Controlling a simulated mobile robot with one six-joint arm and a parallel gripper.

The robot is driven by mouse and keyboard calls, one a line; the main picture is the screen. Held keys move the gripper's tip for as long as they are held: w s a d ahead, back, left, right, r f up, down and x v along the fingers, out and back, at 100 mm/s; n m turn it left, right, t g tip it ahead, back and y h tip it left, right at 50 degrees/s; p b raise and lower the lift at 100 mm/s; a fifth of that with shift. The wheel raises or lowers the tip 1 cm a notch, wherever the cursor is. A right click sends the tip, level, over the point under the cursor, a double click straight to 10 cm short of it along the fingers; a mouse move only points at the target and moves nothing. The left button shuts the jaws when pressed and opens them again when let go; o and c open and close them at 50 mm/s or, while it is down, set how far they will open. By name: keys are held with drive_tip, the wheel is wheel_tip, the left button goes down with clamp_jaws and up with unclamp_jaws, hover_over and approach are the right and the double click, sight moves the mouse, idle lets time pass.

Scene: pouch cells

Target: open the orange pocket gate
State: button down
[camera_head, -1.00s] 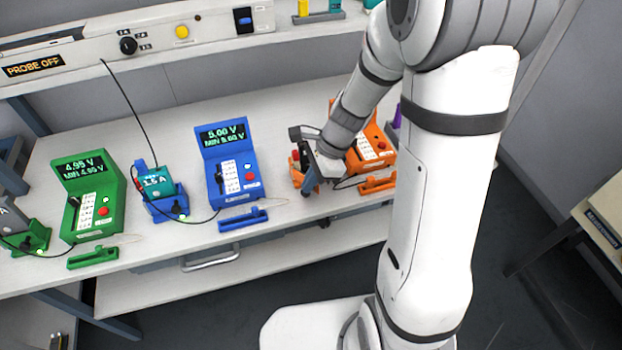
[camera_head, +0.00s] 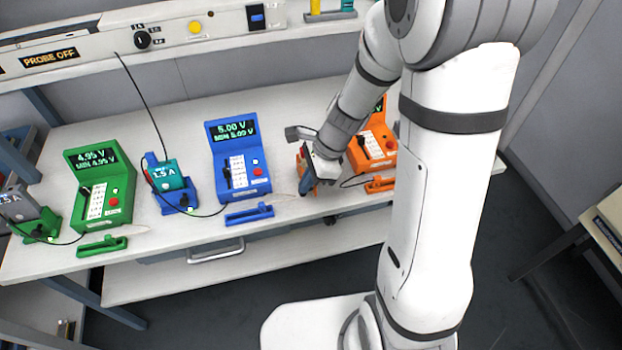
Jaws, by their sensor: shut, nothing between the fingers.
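The orange tester (camera_head: 375,146) stands at the right end of the bench, its screen partly hidden by my arm. A low orange piece with a handle (camera_head: 380,184) lies in front of it. The orange pocket (camera_head: 302,158) is left of the tester, mostly hidden behind my gripper, so I cannot tell how its gate stands. My gripper (camera_head: 309,186) points down at the pocket's front, close to it; I cannot tell if it touches. The jaws are shut with nothing between them.
A blue tester (camera_head: 239,160) and a blue pocket holding a teal cell (camera_head: 170,180) are to the left. A green tester (camera_head: 100,190) stands further left. A thin black cable runs to the orange tester. The bench's front edge (camera_head: 210,236) is close.

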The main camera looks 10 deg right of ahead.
idle(0.6)
drive_tip(key=shift+w+d, duration=0.5)
drive_tip(key=shift+d, duration=0.15)
